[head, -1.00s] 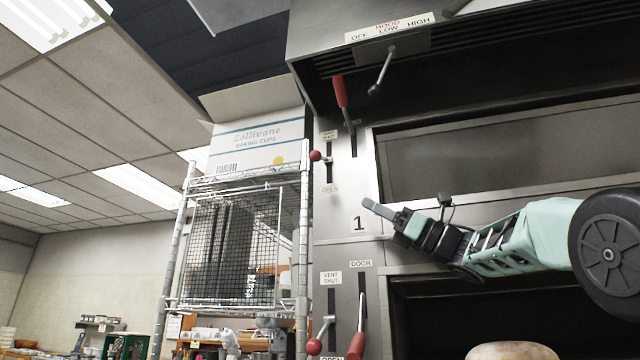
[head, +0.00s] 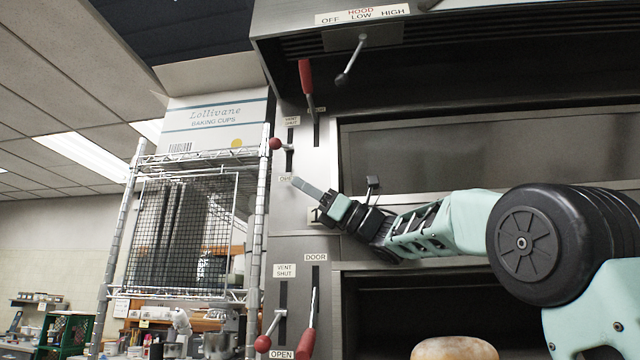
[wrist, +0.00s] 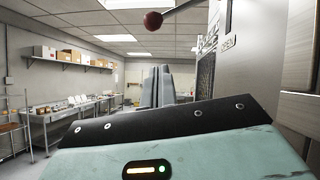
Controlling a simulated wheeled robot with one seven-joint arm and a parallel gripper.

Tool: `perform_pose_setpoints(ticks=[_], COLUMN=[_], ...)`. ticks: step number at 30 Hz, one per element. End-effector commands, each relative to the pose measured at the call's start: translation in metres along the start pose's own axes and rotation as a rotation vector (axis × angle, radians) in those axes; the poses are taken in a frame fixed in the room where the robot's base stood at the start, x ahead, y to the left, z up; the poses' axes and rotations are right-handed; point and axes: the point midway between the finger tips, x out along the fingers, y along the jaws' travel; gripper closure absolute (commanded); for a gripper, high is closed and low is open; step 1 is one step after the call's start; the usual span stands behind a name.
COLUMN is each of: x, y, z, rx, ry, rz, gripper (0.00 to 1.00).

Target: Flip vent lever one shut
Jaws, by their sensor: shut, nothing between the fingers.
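Vent lever one is a short rod with a red ball knob (head: 275,144) in the slot beside the upper oven door. The VENT SHUT label (head: 291,121) is above it and the OPEN label (head: 286,179) below, partly hidden by my fingertips. The knob sits about mid-slot in the picture, so I cannot tell its exact setting. My gripper (head: 300,185) is shut and empty, pointing left and slightly up, below the knob and apart from it. In the wrist view the red knob (wrist: 153,21) shows above my grey fingers (wrist: 158,87).
A red-handled door lever (head: 305,78) is just right of the vent slot. A second vent lever (head: 262,343) and another red door handle (head: 306,343) are lower down. A wire rack (head: 262,220) with a baking cups box (head: 215,122) stands close at left.

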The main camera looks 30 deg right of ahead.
Motion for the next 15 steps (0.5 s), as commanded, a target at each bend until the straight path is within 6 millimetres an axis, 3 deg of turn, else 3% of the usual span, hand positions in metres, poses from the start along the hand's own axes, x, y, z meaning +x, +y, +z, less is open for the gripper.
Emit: perform_pose_setpoints(ticks=[1,5,15], x=[0.016,0.042,0.062], y=[-0.001,-0.001,0.0], z=[0.005,0.005,0.028], rx=[0.004,0.003,0.0], ry=[0.0,-0.001,0.0], rz=[0.002,0.002,-0.001], gripper=[1.0,1.0,1.0])
